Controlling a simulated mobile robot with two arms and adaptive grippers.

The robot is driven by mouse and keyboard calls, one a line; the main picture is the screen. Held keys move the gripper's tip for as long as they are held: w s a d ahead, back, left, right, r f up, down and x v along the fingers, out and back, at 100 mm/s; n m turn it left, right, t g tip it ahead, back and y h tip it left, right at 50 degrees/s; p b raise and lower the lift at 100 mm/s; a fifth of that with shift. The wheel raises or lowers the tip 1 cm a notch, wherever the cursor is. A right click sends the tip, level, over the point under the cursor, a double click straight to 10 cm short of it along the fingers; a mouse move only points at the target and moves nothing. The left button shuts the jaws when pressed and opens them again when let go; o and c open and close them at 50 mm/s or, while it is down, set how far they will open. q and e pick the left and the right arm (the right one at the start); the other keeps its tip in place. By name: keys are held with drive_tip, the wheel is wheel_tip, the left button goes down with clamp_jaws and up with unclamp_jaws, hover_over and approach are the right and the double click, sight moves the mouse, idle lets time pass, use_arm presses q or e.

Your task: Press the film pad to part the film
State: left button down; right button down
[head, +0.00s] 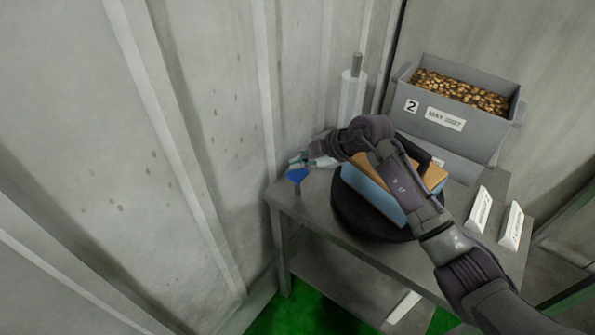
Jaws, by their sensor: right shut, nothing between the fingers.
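A small blue pad-like piece (297,175) is at the left corner of the metal table; I take it for the film pad. My right gripper (298,160) reaches across from the right, shut and empty, its fingertips just behind the blue piece. I cannot tell whether they touch it. A roll of pale film (351,98) stands upright on a post at the back. A blue and orange box (370,187) sits on a black turntable (352,215), partly hidden by my right arm. I cannot make out any film around the box. My left gripper is out of view.
A grey bin (461,128) of brownish pieces, marked 2, stands at the back right. Two white label blocks (480,209) (512,226) stand at the table's right. The metal table (320,220) has a lower shelf. A corrugated wall (200,120) rises close on the left.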

drive_tip(key=shift+f, duration=0.15)
drive_tip(key=shift+f, duration=0.25)
